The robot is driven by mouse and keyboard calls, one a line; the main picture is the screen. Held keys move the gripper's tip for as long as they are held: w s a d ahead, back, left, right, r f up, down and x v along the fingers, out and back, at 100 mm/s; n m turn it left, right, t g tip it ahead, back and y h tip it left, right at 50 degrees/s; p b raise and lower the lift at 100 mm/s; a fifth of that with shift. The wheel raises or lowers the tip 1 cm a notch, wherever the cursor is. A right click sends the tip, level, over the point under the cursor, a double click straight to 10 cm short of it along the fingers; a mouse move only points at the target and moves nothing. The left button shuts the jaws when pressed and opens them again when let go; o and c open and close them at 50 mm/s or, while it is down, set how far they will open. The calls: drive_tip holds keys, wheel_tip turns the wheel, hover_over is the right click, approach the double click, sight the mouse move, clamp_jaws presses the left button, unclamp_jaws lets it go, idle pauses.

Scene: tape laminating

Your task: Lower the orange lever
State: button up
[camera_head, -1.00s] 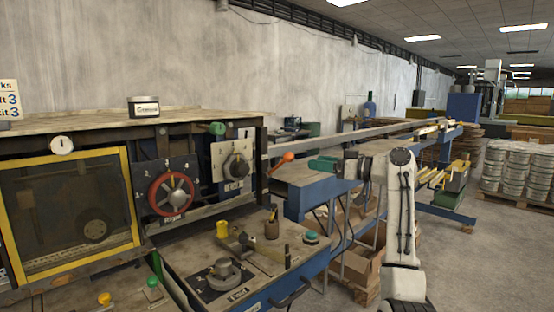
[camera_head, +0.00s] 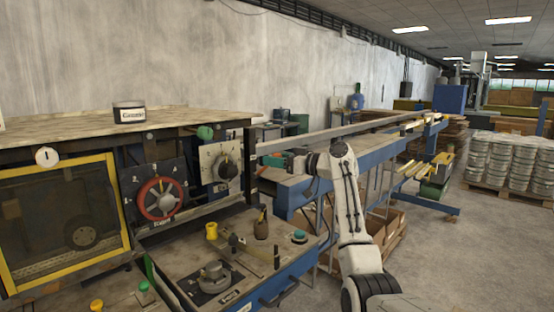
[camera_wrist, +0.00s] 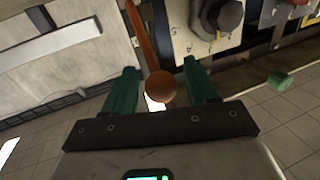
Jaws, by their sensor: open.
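The orange lever (camera_wrist: 160,86) shows in the wrist view as a shaft running up to the top edge, with a round ball end near the picture's middle. My gripper (camera_wrist: 159,68) is open, with one green finger on each side of the lever's ball. Gaps show between the ball and both fingers. In the head view my gripper (camera_head: 271,160) is at the right end of the control panel, by the dark post. The lever is not clearly visible there, as my gripper covers that area.
A grey-white dial plate (camera_head: 222,168) and a red handwheel (camera_head: 161,198) are on the panel left of my gripper. A lower console (camera_head: 205,262) with several knobs stands in front. A long blue-framed rail (camera_head: 365,175) runs away behind my arm. Open floor lies to the right.

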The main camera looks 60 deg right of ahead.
drive_tip(key=shift+c, duration=0.4)
clamp_jaws()
drive_tip(key=shift+f, duration=0.1)
wheel_tip(320, 180, down, 6)
drive_tip(key=s+n+t+b, duration=0.1)
drive_tip(key=t+b, duration=0.3)
drive_tip(key=b, duration=1.5)
drive_tip(key=shift+s+a+n+t+y, duration=0.3)
drive_tip(key=shift+s, duration=0.35)
drive_tip(key=shift+f+b, duration=0.1)
drive_tip(key=shift+b, duration=0.25)
